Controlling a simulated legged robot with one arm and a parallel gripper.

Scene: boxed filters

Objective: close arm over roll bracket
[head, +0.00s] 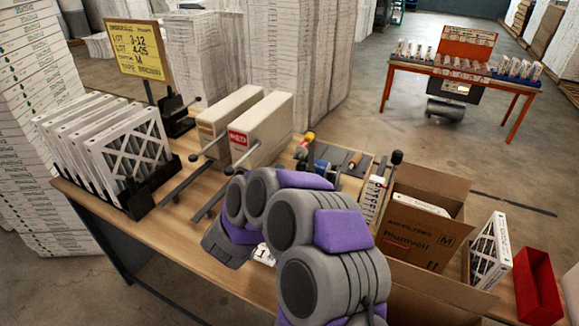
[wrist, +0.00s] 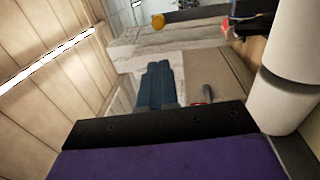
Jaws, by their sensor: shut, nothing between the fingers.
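My gripper (wrist: 160,72) shows in the wrist view as dark blue fingers, closed together with nothing between them. In the head view my grey and purple arm covers the middle of the table, and I cannot make out the fingertips. A small cluster of fittings, apparently the roll bracket (head: 325,160), stands on the table just beyond my arm, with red, yellow and blue parts. Its lower side is partly hidden. In the wrist view a yellow round knob (wrist: 158,20) and a red pointed part (wrist: 226,27) lie beyond the fingers, apart from them. I cannot tell whether the bracket's arm is open.
White-framed filters (head: 130,155) stand in a black rack on the left. Two boxy units (head: 262,130) with levers stand behind my arm. An open cardboard box (head: 415,230), another filter (head: 490,250) and a red bin (head: 537,285) are on the right. A white cylinder (wrist: 295,60) is close in the wrist view.

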